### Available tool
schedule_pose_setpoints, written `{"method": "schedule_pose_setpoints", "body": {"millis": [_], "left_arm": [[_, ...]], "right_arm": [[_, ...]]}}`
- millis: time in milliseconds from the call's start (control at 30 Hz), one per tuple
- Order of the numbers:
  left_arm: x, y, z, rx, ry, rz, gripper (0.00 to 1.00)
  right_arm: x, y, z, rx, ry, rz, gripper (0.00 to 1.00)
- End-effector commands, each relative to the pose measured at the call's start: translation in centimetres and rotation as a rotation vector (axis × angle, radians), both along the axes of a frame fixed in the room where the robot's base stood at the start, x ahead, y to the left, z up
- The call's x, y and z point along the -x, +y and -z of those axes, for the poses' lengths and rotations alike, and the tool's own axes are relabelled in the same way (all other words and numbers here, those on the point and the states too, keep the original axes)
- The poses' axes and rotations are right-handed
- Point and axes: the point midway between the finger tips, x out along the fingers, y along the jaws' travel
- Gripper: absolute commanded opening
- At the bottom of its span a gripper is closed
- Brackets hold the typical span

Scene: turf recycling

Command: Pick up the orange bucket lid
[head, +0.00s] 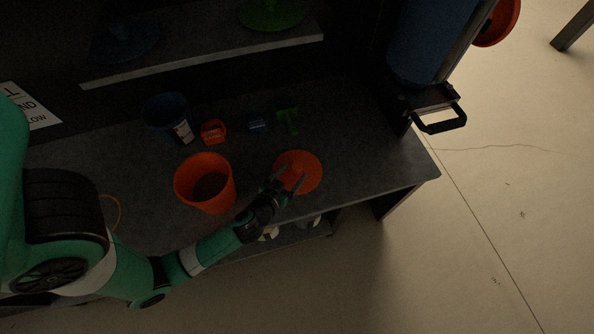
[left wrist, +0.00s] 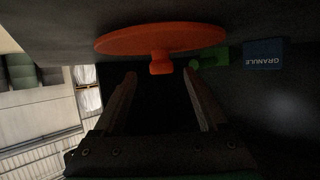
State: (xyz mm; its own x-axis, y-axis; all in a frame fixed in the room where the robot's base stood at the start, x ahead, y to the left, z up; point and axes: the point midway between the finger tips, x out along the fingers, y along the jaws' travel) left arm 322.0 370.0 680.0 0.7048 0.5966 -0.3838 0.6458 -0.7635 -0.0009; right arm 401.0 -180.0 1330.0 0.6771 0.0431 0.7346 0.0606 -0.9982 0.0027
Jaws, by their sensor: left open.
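The orange bucket lid (head: 304,166) lies on the dark grey bench, right of the orange bucket (head: 205,186). It is a round disc, and in the left wrist view the lid (left wrist: 160,38) shows a short knob in its middle. My left gripper (head: 288,173) is over the lid's near left part in the head view. In the left wrist view its fingers (left wrist: 160,82) are apart, with the knob just beyond the gap between the tips. Nothing is held. The orange bucket stands upright and open. My right gripper is not in view.
Behind the lid stand a green item (head: 289,120), a small blue box (head: 257,123), a small orange container (head: 213,131) and a blue bucket (head: 168,116). A shelf (head: 205,58) overhangs the back. A black handle (head: 442,121) juts out at right.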

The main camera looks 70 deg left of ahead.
Motion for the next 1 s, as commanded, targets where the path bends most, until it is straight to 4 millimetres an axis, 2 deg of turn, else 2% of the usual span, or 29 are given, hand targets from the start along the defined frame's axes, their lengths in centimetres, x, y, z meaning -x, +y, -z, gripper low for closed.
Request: {"method": "schedule_pose_setpoints", "body": {"millis": [200, 500, 900, 933, 1000], "left_arm": [[-2.5, 2.5, 1.4, 0.000, -0.001, -0.004, 0.75], [-3.0, 2.9, 1.6, 0.001, -0.001, 0.000, 0.75], [-3.0, 2.9, 1.6, 0.001, -0.001, 0.000, 0.03], [-3.0, 2.9, 1.6, 0.001, -0.001, 0.000, 0.00], [-3.0, 2.9, 1.6, 0.001, -0.001, 0.000, 0.00]], "right_arm": [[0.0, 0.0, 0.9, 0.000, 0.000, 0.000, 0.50], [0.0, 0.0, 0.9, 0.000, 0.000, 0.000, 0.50], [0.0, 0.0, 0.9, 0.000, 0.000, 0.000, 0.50], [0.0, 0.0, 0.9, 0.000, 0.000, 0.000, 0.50], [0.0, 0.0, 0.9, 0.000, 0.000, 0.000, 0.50]]}}
